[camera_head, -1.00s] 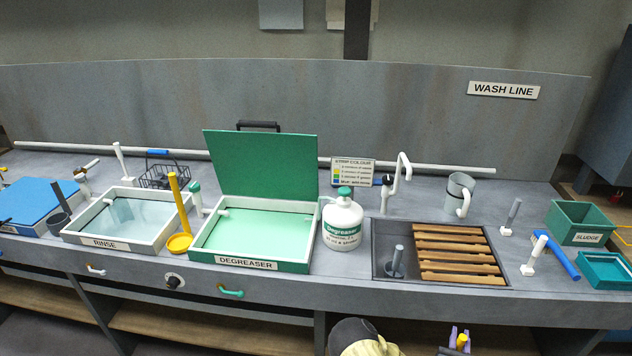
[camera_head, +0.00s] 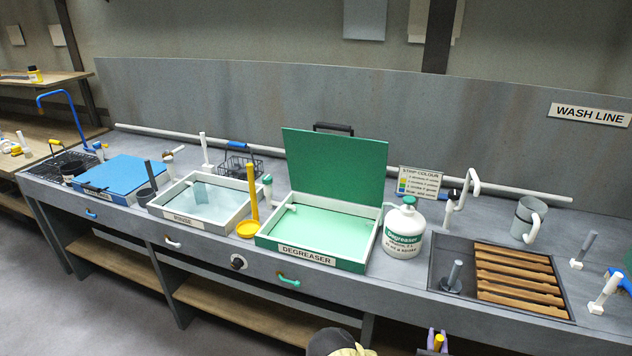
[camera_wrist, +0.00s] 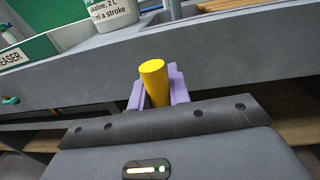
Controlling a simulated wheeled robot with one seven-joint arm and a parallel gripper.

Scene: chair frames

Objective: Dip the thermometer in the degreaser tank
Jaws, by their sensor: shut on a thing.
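My gripper (camera_head: 437,342) is at the bottom edge of the head view, in front of the bench and below its top. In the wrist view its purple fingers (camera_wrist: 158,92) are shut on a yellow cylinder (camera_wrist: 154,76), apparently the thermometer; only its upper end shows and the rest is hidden. The degreaser tank (camera_head: 308,256) is a white and green basin of pale green liquid on the bench, left of my gripper and farther away. Its green lid (camera_head: 335,180) stands raised at the back. A corner of the tank's label shows at the left of the wrist view.
A white degreaser bottle (camera_head: 403,230) stands right of the tank. A yellow dipper (camera_head: 253,200) stands between the tank and the rinse tank (camera_head: 200,203). A sunken bay with wooden slats (camera_head: 518,280) lies to the right. The bench's front edge (camera_head: 400,293) lies between my gripper and these.

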